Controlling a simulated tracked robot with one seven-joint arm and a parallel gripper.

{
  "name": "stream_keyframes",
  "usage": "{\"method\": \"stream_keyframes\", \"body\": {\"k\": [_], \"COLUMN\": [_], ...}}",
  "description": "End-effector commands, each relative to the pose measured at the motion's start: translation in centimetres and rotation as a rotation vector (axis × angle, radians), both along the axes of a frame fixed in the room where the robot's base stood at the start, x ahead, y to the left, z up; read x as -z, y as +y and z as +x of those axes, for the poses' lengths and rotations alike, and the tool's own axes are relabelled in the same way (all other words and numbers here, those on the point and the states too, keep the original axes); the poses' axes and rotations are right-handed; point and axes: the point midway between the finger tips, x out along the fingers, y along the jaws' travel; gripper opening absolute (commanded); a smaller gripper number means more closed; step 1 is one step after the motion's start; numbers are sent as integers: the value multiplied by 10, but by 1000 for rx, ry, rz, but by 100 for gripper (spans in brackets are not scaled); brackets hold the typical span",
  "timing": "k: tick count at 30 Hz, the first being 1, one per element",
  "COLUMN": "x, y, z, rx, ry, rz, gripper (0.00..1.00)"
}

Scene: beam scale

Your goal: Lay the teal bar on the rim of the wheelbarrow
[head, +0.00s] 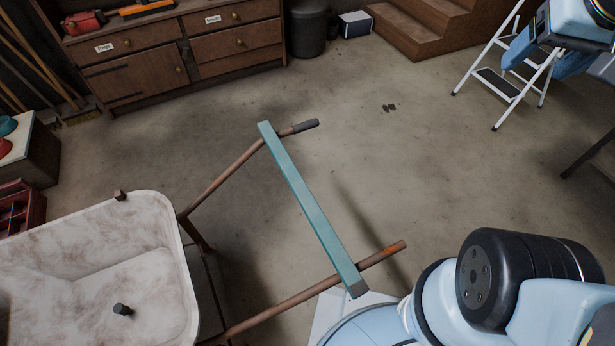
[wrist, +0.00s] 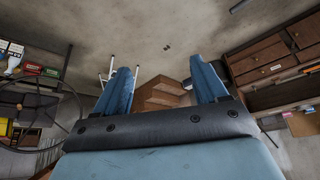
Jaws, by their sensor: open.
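The teal bar (head: 306,205) lies across the two handles of the wheelbarrow in the head view. Its far end rests by the dark grip of the far handle and its near end on the near handle. The white, rust-stained wheelbarrow tray (head: 155,208) is at the lower left, its rim apart from the bar. A dark knob (head: 122,310) shows inside the tray. My gripper (wrist: 163,85) shows in the wrist view with its two blue fingers wide apart and nothing between them.
A wooden drawer cabinet (head: 180,45) stands at the back left, with wooden steps (head: 425,28) at the back. A white stepladder (head: 505,75) stands at the upper right. A red crate (head: 20,208) is at the left edge.

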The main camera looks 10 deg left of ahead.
Motion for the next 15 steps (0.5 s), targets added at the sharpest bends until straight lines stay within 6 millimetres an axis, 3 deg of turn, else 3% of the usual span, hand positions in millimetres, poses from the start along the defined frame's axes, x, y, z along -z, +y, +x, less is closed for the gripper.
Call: {"method": "stream_keyframes", "body": {"k": [6,15], "x": [28,82], "y": [42,115], "z": [45,89], "rx": [-103,-237], "ry": [74,165], "rz": [-2,-15], "gripper": [77,77]}}
